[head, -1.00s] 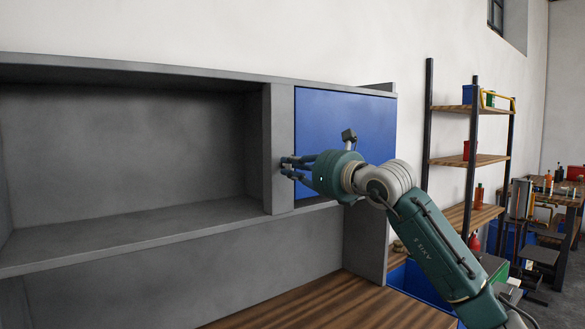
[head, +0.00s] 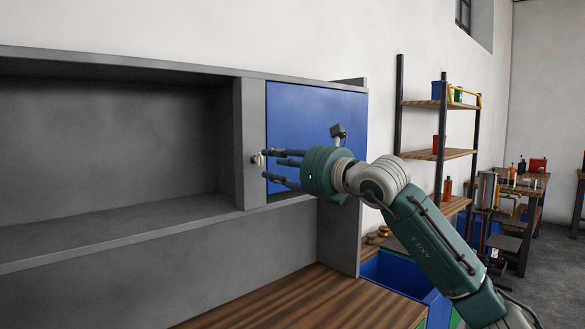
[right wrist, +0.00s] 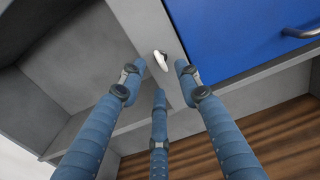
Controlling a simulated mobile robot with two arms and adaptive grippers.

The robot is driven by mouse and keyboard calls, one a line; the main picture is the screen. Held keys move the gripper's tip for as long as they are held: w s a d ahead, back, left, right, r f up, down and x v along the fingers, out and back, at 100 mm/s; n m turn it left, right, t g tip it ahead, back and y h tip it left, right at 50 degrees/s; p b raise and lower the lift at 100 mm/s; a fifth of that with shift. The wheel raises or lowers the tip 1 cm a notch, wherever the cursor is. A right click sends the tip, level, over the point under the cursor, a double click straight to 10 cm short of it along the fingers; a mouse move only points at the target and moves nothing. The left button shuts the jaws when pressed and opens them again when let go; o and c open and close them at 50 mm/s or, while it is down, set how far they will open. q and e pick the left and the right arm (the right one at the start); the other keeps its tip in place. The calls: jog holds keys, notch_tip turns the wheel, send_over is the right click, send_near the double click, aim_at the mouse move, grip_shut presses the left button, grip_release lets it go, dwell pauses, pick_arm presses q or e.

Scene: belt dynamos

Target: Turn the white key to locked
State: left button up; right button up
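The small white key (head: 257,159) sits on the grey upright post between the open compartment and the blue door (head: 318,125). It also shows in the right wrist view (right wrist: 161,62), where its grip runs roughly along the post. My right gripper (head: 268,165) is in front of the post and the door's left edge, its three blue fingers spread open. In the right wrist view my right gripper (right wrist: 160,76) is empty, with the key ahead, between the two upper fingertips, seemingly untouched. The blue door is closed. My left gripper is in neither view.
The open grey compartment (head: 110,145) is empty at the left. A dark door handle (right wrist: 302,32) shows in the right wrist view. A wooden worktop (head: 300,300) lies below. A shelf rack (head: 440,154) and a blue bin (head: 405,277) stand to the right.

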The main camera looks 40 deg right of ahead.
jog(key=s, duration=0.7)
jog(key=shift+s+d, duration=0.25)
dwell(0.5)
